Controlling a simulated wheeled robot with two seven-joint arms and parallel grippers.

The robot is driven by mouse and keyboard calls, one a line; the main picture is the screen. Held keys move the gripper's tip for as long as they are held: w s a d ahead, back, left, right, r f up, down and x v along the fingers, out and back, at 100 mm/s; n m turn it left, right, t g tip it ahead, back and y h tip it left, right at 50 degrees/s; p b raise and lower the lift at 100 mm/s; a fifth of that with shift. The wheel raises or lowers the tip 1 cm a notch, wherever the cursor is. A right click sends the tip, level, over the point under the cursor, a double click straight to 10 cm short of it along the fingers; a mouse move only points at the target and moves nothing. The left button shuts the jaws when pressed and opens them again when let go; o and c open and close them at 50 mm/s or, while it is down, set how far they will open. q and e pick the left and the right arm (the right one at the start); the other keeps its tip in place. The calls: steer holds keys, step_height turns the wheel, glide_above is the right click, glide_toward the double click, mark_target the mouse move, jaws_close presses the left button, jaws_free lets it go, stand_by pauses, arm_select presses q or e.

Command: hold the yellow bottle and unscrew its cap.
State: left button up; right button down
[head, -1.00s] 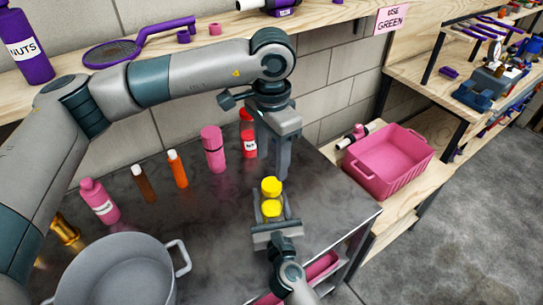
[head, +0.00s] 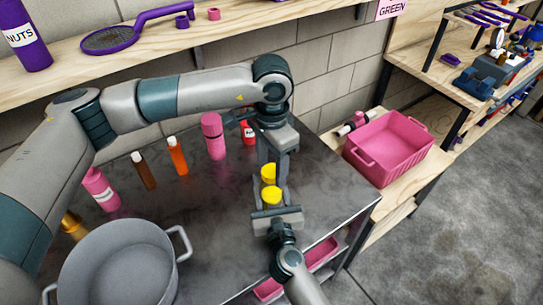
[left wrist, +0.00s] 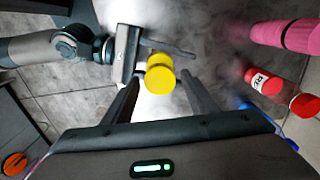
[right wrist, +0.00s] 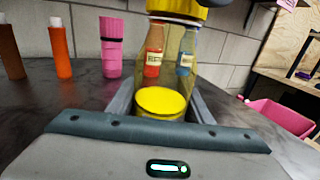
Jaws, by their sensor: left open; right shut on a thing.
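The yellow bottle (right wrist: 180,55) is clear with yellow content at its bottom and a yellow cap (head: 268,172). It stands upright over the dark counter. My right gripper (head: 275,209) is shut on its body, low down. My left gripper (head: 271,180) points down from above, open, with its fingers on either side of the cap. In the left wrist view the cap (left wrist: 160,74) sits between the two fingers, with gaps visible. I cannot tell exactly how far down the fingers reach along it.
A grey pot (head: 118,268) stands at the front left of the counter. Pink (head: 213,136), orange (head: 178,156), brown (head: 143,171) and red (head: 248,133) bottles stand along the back. A pink crate (head: 390,148) is on the wooden bench to the right.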

arm_select(q)
steer(key=shift+f, duration=0.2)
steer(key=c, duration=1.1)
